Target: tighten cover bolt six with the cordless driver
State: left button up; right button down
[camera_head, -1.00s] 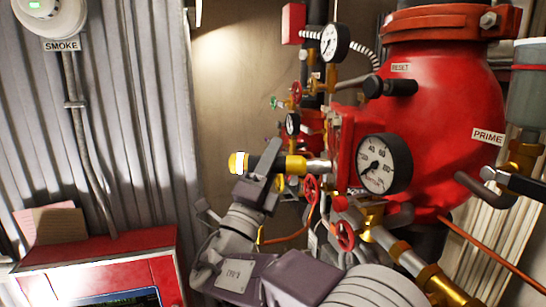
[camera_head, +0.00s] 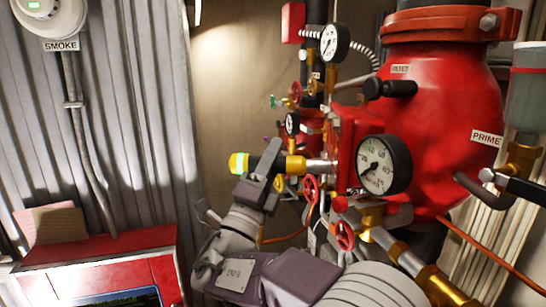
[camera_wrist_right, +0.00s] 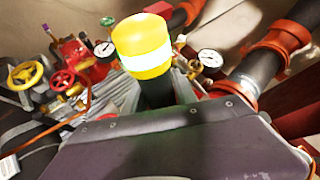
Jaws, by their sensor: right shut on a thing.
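The cordless driver (camera_head: 292,164) is yellow and black with a silver nose. It lies level in the head view, its nose against or very near the red cover (camera_head: 349,150) behind the large gauge. Its yellow rear end with a lit greenish-white band (camera_head: 239,163) points left. My right gripper (camera_head: 264,172) is shut around the driver's dark body. In the right wrist view the driver's yellow cap (camera_wrist_right: 143,45) with a glowing band stands up beyond my gripper. Bolt six cannot be told apart at the driver's nose. My left gripper is not in view.
A large white-faced gauge (camera_head: 384,164) sits right of the driver. Red handwheels (camera_head: 311,188), small gauges (camera_head: 335,42) and yellow pipe fittings crowd around below and above. A red cabinet (camera_head: 100,250) stands at lower left. The space left of the driver is open.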

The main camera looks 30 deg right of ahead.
aim_at(251, 157)
jog(key=shift+r, duration=0.1)
jog(key=shift+w+a+p, duration=0.3)
jog(key=shift+a+p, duration=0.05)
jog(key=shift+a, duration=0.05)
jog(key=shift+w+a+p, duration=0.3)
jog(key=shift+w+a, duration=0.2)
jog(key=shift+a, duration=0.2)
jog(key=shift+w+a+p, duration=0.25)
jog(key=shift+w+a, duration=0.2)
jog(key=shift+a, duration=0.2)
jog(key=shift+w+a, duration=0.1)
jog(key=shift+a, duration=0.05)
